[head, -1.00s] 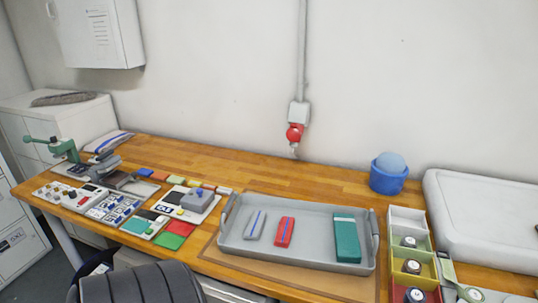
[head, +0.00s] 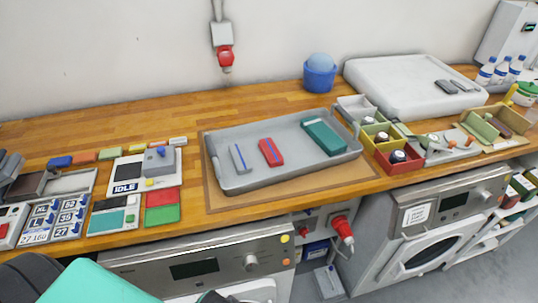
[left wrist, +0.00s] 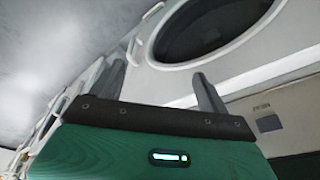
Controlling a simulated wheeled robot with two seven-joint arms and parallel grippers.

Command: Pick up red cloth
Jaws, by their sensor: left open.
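The red cloth (head: 271,152), folded with a blue stripe, lies in the middle of the grey tray (head: 243,184). A grey cloth with a blue stripe (head: 240,158) lies to its left and a teal folded cloth (head: 323,137) to its right in the same tray. My left arm's teal casing shows at the bottom left of the head view, below and apart from the tray. In the left wrist view my left gripper (left wrist: 162,86) is open, its two fingers wide apart with nothing between them. A washer's round door is beyond it. My right gripper is not in view.
Coloured bins (head: 389,167) stand right of the tray, with a blue tub (head: 320,75) behind. Panels, tags and a red and green pad (head: 162,205) lie to the left. Machines (head: 215,262) stand under the worktop's front edge. Bare wood is clear behind the tray.

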